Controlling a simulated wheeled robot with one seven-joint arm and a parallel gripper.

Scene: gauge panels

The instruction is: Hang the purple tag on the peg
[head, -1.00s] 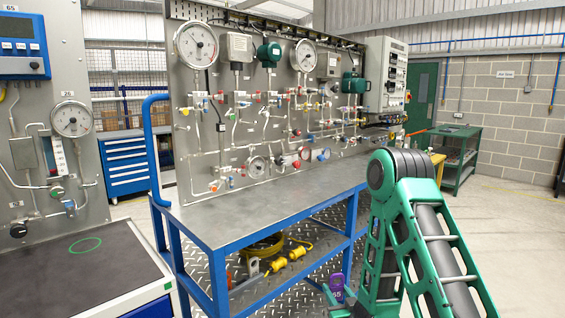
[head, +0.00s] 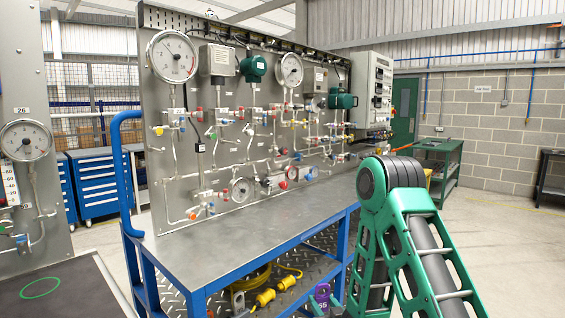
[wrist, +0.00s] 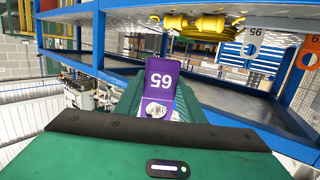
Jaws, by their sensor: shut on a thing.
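The purple tag (head: 322,292) shows at the bottom of the head view, low in front of the blue bench. In the wrist view the purple tag (wrist: 161,82) carries a white number and sticks out from between the green fingers. My gripper (wrist: 158,108) is shut on its lower part. The head view shows only a little of my gripper (head: 325,304) at the bottom edge. I cannot clearly pick out the peg. A grey tag (wrist: 252,38) and part of an orange tag (wrist: 309,52) are at the upper right of the wrist view, apart from my gripper.
The blue bench (head: 215,253) with a grey top stands ahead, with a gauge panel (head: 225,150) behind it. A yellow cable (head: 262,275) and yellow connectors (head: 265,297) lie on its lower shelf. A dark cabinet top (head: 75,285) is at left. Open floor lies to the right.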

